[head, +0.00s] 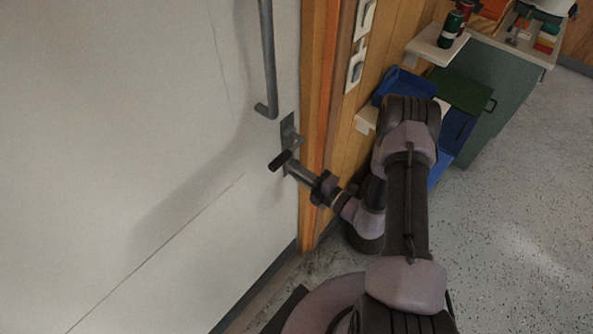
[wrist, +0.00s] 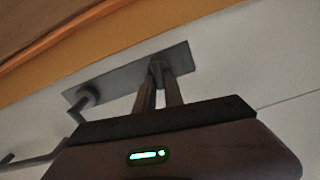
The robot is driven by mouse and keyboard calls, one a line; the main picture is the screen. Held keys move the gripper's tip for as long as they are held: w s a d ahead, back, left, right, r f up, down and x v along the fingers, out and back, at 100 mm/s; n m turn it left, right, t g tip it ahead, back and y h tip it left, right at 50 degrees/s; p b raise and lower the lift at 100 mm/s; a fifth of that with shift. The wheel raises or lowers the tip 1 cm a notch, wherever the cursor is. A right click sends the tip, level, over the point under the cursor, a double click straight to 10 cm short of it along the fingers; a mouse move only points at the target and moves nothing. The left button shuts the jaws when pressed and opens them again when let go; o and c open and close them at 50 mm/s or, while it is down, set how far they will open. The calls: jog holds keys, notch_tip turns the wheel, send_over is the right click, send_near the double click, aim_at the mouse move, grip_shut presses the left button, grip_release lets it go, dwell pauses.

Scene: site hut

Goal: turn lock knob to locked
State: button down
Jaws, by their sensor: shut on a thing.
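The grey lock plate (head: 288,128) is fixed to the pale door near its edge. In the wrist view the plate (wrist: 113,82) lies slantwise, and my gripper (wrist: 159,76) reaches its far part with both fingers. The fingers are shut on the lock knob (wrist: 156,65), a small piece mostly covered by the fingertips. In the head view my gripper (head: 281,161) is against the lower part of the plate and hides the knob. The knob's exact angle cannot be told. A bent lever handle (wrist: 86,97) sticks out of the plate beside the fingers.
A long grey pull bar (head: 266,55) stands on the door above the plate. The wooden door frame (head: 312,110) is close at the right. Wall switches (head: 355,65), a small shelf (head: 437,45) and blue bins (head: 405,84) stand further right. The speckled floor is open at the far right.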

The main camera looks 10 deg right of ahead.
jog(key=shift+f+n, duration=0.15)
jog(key=shift+n, duration=0.75)
jog(key=c, duration=1.4)
grip_release()
jog(key=shift+c, duration=0.2)
jog(key=p+v, duration=0.2)
jog(key=v, duration=1.5)
jog(key=shift+s+d, duration=0.15)
jog(key=shift+s, duration=0.05)
